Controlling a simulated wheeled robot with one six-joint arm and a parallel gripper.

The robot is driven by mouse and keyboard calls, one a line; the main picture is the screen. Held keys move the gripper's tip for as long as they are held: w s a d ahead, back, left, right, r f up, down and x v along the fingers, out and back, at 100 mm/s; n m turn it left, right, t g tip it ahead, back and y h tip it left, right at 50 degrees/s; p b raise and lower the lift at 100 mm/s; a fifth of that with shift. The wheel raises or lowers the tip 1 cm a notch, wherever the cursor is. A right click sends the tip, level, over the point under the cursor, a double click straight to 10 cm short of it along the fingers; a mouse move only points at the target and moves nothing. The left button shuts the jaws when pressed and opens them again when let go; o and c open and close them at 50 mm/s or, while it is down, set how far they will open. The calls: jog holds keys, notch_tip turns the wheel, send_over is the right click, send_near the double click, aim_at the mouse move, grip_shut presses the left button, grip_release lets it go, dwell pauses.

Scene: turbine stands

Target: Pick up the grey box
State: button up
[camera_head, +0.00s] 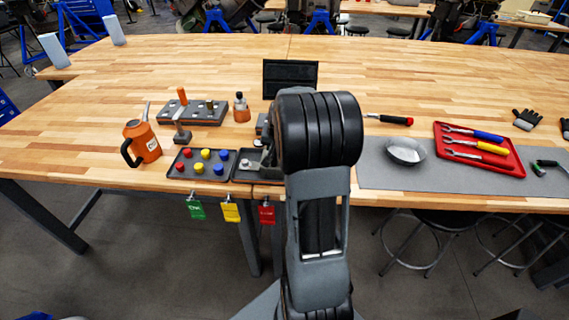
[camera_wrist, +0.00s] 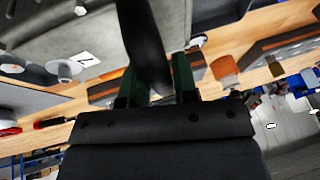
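I cannot clearly single out the grey box in the head view, where my dark arm covers the middle of the table's front edge. A large grey surface (camera_wrist: 70,32) with a white label marked 1 fills the upper left of the wrist view; I cannot tell if it is the grey box. My gripper (camera_wrist: 154,72) shows in the wrist view with two dark green fingers. A dark, curved piece (camera_wrist: 143,35) runs between the fingers; whether they press on it is unclear. In the head view the gripper is hidden behind my arm.
Left of my arm stand an orange jug (camera_head: 142,141), a tray with coloured knobs (camera_head: 202,164) and a dark tray (camera_head: 247,164). Right of it lie a grey mat (camera_head: 376,172), a metal bowl (camera_head: 405,150) and a red tool tray (camera_head: 505,168).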

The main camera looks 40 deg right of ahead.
grip_shut()
jog(key=shift+r, duration=0.15)
jog(key=shift+w+d+r, duration=0.1)
jog(key=shift+r, duration=0.1)
jog(key=shift+r, duration=0.6)
jog(key=s+d+r+b, duration=0.1)
jog(key=s+r+b, duration=0.2)
jog(key=s+r, duration=0.8)
jog(key=s, duration=0.3)
jog(key=shift+d+r, duration=0.2)
jog(key=shift+c, duration=0.5)
grip_release()
grip_shut()
